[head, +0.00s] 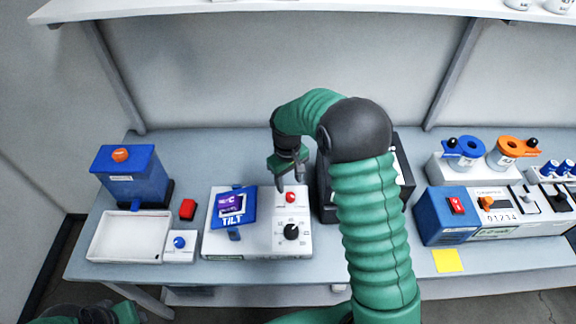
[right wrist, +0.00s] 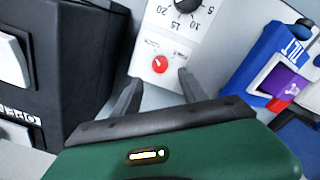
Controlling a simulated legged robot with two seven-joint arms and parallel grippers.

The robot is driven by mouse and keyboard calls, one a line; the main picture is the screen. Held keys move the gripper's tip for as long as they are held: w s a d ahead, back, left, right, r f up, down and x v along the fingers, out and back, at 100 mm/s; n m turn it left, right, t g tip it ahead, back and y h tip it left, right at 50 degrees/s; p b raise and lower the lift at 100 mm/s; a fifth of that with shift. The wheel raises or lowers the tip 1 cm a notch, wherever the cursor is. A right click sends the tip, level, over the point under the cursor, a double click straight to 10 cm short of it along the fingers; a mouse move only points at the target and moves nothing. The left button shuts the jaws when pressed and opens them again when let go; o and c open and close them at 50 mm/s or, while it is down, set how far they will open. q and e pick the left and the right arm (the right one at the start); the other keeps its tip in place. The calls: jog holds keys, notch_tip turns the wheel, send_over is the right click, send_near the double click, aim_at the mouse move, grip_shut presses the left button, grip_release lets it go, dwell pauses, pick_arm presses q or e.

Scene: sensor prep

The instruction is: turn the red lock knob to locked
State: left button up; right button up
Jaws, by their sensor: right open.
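The red lock knob (head: 290,197) sits on the white panel at the right side of the tilt unit (head: 225,244), above a black dial (head: 292,232). In the right wrist view the red knob (right wrist: 160,64) shows between and just beyond my fingertips, with small lettering beside it. My right gripper (head: 292,185) is open over the panel, close to the knob, and no contact shows. Its fingers also show in the right wrist view (right wrist: 158,92). Part of my left arm is at the lower left of the head view; its fingers are not shown.
The blue tilting plate (head: 233,207) is just left of the panel. A black box (head: 326,204) stands close on the right, partly behind my arm.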

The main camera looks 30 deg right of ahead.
aim_at(288, 195)
notch_tip(288, 195, up, 10)
jog(key=shift+a, duration=0.25)
jog(key=s+a+f+t, duration=0.1)
jog(key=s+a+f, duration=0.2)
jog(key=s+a, duration=0.2)
jog(key=s+a+f+t, duration=0.1)
jog(key=s+a+f, duration=0.3)
jog(key=s, duration=0.7)
jog(key=shift+a+m+t, duration=0.3)
jog(key=shift+a, duration=0.55)
jog(key=shift+s+a+r, duration=0.1)
jog(key=shift+s, duration=0.05)
